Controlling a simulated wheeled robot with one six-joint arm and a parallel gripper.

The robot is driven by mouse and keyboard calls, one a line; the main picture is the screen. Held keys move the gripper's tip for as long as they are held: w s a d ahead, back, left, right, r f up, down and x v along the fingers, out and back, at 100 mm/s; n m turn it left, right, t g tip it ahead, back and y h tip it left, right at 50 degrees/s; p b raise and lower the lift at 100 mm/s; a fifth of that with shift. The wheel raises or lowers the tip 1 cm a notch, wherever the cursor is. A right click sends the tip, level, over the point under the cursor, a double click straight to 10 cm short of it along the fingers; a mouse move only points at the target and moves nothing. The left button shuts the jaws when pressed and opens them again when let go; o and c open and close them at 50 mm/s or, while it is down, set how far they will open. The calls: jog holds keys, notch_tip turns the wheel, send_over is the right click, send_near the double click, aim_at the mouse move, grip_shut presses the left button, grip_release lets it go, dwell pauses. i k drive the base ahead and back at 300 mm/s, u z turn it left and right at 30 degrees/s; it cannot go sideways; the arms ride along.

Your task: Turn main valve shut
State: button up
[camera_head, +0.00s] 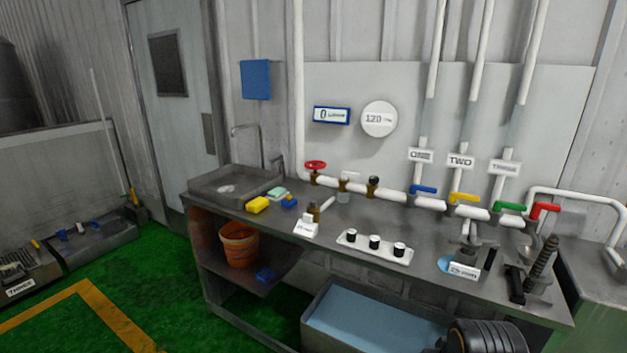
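A red round handwheel valve (315,166) sits on the left end of the white horizontal pipe (395,193), just behind the grey bench. No label naming it as the main valve can be read. Right along the pipe are lever valves with a blue handle (423,189), a yellow handle (464,198), a green handle (509,207) and a red handle (544,210). A blue-framed display (332,115) on the wall panel reads 0. A round white dial (379,119) beside it reads 120. My gripper is not in view.
The bench (350,220) carries a sink (235,185), a yellow sponge (257,205), small bottles, a white tray (350,240) with black-topped vials and metal fittings at right. A blue-lined tub (375,320) stands below. Green floor (170,285) is open at left.

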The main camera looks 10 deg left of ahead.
aim_at(315, 165)
jog(key=u, duration=1.5)
jog(key=i, duration=1.65)
jog(key=z, duration=0.85)
jog(key=i, duration=0.55)
jog(key=z, duration=0.4)
